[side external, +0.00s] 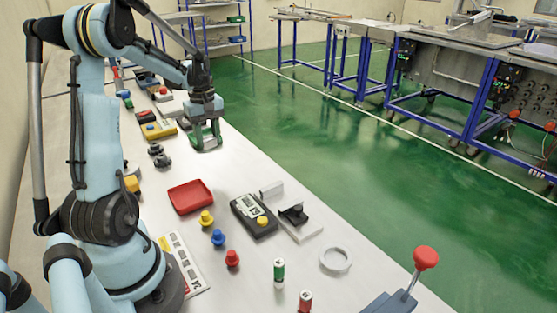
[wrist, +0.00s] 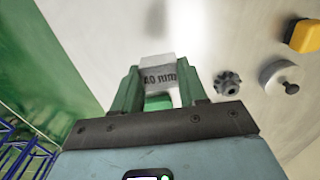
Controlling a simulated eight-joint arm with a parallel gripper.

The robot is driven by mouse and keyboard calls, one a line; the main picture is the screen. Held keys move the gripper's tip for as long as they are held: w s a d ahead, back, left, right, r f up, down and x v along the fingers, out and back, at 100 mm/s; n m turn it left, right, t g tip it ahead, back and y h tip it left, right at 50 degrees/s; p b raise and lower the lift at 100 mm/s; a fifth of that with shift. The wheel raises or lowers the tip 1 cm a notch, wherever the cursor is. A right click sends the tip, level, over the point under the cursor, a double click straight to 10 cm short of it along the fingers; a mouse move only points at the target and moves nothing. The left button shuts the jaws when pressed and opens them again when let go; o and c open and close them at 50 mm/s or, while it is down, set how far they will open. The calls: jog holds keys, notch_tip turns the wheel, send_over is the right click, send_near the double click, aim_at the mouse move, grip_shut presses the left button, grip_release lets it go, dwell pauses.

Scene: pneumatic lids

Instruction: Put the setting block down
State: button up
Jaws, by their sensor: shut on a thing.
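The setting block (wrist: 159,73) is a pale block marked "40 mm" in the wrist view. It sits between the green fingertips of my gripper (wrist: 160,84), which is shut on it. In the side view my gripper (side external: 207,138) points down over the far part of the white table, near its right edge. The block is hard to make out there between the fingers. I cannot tell whether its underside touches the table.
A dark gear (wrist: 227,83), a grey knobbed disc (wrist: 280,77) and a yellow block (wrist: 305,37) lie right of my gripper in the wrist view. A red tray (side external: 191,197) and a black gauge (side external: 253,215) stand nearer the camera. The green floor (side external: 290,120) lies beyond the edge.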

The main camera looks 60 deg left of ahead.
send_over(200, 162)
notch_tip(200, 162, down, 3)
jog(key=shift+d, duration=0.15)
jog(key=shift+f, duration=2.05)
jog(key=shift+f, duration=0.1)
jog(key=o, duration=1.2)
jog(key=shift+o, duration=0.2)
